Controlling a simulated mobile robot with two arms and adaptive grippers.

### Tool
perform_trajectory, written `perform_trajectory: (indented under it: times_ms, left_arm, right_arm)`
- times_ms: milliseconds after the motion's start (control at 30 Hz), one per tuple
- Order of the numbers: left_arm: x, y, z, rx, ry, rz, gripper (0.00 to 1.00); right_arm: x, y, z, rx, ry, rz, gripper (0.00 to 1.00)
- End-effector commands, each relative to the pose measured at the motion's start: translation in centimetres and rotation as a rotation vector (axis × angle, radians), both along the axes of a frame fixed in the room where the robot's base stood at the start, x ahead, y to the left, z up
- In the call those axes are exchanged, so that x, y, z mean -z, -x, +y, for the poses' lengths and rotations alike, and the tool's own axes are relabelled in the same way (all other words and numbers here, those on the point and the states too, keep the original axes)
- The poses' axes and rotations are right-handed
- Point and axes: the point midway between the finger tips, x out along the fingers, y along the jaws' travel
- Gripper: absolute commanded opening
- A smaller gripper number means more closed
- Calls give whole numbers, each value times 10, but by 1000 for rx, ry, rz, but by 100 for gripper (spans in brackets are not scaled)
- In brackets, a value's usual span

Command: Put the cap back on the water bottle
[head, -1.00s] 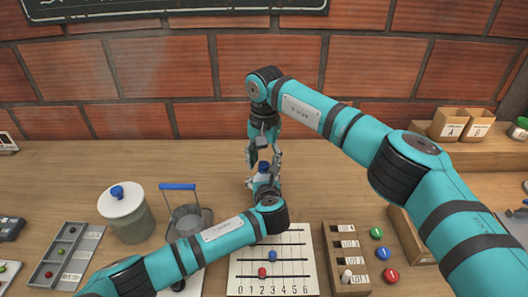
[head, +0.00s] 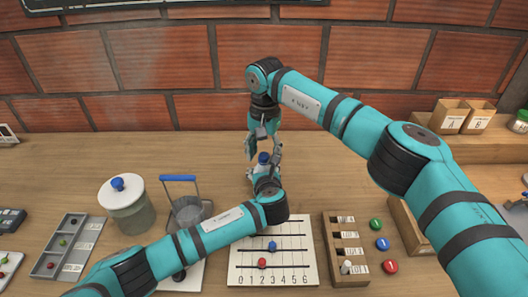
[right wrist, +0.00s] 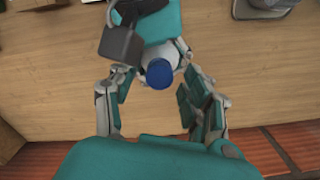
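The water bottle (right wrist: 149,78) stands on the wooden counter, mostly hidden in the head view by my left gripper. Its blue cap (head: 263,157) is over the bottle's top; it also shows in the right wrist view (right wrist: 160,73). I cannot tell whether it is fully seated. My left gripper (head: 268,172) is low at the bottle and appears shut on its body, its fingers partly hidden. My right gripper (head: 262,146) points down from above. In the right wrist view its fingers (right wrist: 157,108) are spread wide on either side of the cap, apart from it.
A numbered bead board (head: 295,262) lies in front of the bottle. A lidded jar (head: 130,213) and a blue-handled holder (head: 180,179) stand left. A slotted tray (head: 331,222) and colored buttons (head: 382,243) lie right. The brick wall (head: 150,60) is behind.

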Motion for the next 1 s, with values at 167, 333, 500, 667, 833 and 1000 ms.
perform_trajectory:
  times_ms: [167, 333, 500, 667, 833, 1000]
  left_arm:
    - [-1, 0, 0, 0, 1, -2, 0]
    - [-1, 0, 0, 0, 1, -2, 0]
    - [-1, 0, 0, 0, 1, -2, 0]
    - [-1, 0, 0, 0, 1, -2, 0]
    - [-1, 0, 0, 0, 1, -2, 0]
    - [-1, 0, 0, 0, 1, -2, 0]
  right_arm:
    - [-1, 0, 0, 0, 0, 0, 50]
    - [-12, -1, 0, 0, 0, -3, 50]
    - [-35, 0, -1, 0, 0, -3, 50]
    - [-45, 0, -1, 0, 1, 0, 50]
    - [-45, 0, -1, 0, 1, 0, 50]
    - [-56, 0, -1, 1, -1, -2, 46]
